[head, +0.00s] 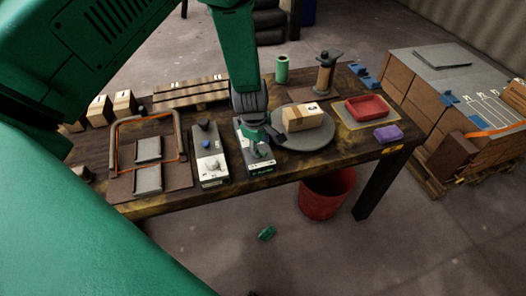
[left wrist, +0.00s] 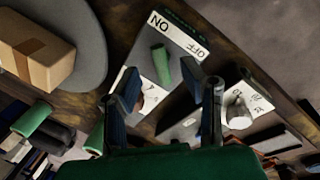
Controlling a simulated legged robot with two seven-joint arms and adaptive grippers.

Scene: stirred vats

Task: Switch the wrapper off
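The wrapper's switch box (head: 256,169) stands at the table's front edge. In the left wrist view its white plate (left wrist: 179,33) reads ON and OFF, with a green lever (left wrist: 160,66) below the words. The lever's upper end points more toward ON than OFF. My left gripper (head: 262,138) is over this box. In the left wrist view the gripper (left wrist: 160,78) is open, its two fingers apart on either side of the lever's lower part. I cannot tell whether they touch it. The round grey turntable (head: 322,141) holds a taped carton (head: 303,117). My right gripper is not in view.
A second control box (head: 211,169) with knobs stands just left of the switch box. An orange-corded frame (head: 115,150) lies farther left. A red tray (head: 367,107) and a purple block (head: 388,133) are at the right. A red bin (head: 326,194) stands below the table.

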